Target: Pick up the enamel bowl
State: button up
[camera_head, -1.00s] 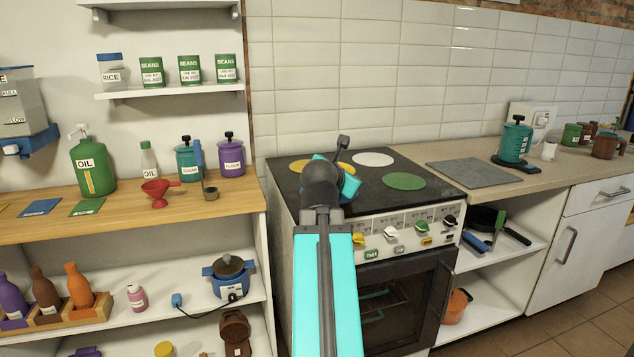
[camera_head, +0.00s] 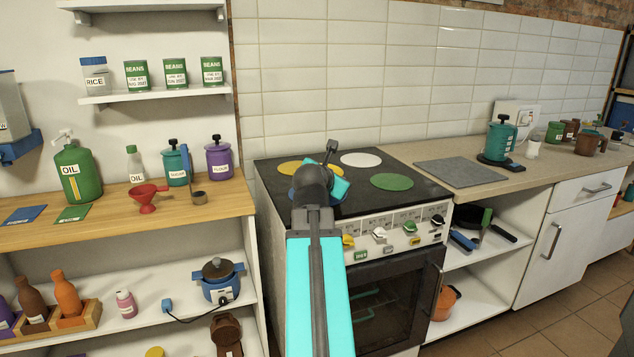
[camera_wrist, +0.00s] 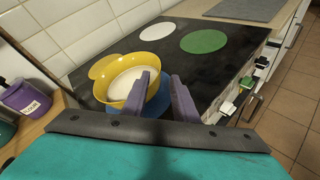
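The enamel bowl (camera_wrist: 122,62) shows in the wrist view as a yellow bowl with a white inside. It stands on the stove top, over or beside a blue round spot (camera_wrist: 154,106). In the head view my arm covers most of that area, and I cannot make the bowl out clearly. My gripper (camera_wrist: 161,76) is open, with two purple fingers apart. The left finger overlaps the bowl's inside and the right finger lies outside its right side. The near rim shows between them; I cannot tell whether either finger touches it.
The dark stove top (camera_head: 345,200) also carries white (camera_head: 361,159) and green (camera_head: 392,181) spots. Knobs line its front. A wooden counter with an oil jug (camera_head: 78,172) and a red funnel (camera_head: 147,198) is left. A grey mat (camera_head: 460,172) lies right. Tiles rise behind.

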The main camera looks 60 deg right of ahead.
jog(key=shift+w+d+r+p, duration=0.15)
jog(key=shift+d+p, duration=0.55)
jog(key=shift+p, duration=2.05)
jog(key=p, duration=0.4)
jog(key=shift+w+d+f, duration=0.1)
jog(key=shift+d+f, duration=0.1)
jog(key=shift+d, duration=0.1)
jog(key=p, duration=0.5)
jog(key=shift+d+f, duration=0.1)
jog(key=p, duration=0.4)
jog(key=shift+f+p, duration=0.2)
jog(key=shift+p, duration=0.2)
jog(key=shift+x, duration=1.45)
jog(key=shift+w+f, duration=0.1)
jog(key=shift+f, duration=0.05)
jog(key=shift+p+x, duration=0.3)
jog(key=shift+x, duration=0.5)
jog(key=shift+p+x, duration=0.35)
jog(key=shift+x, duration=1.35)
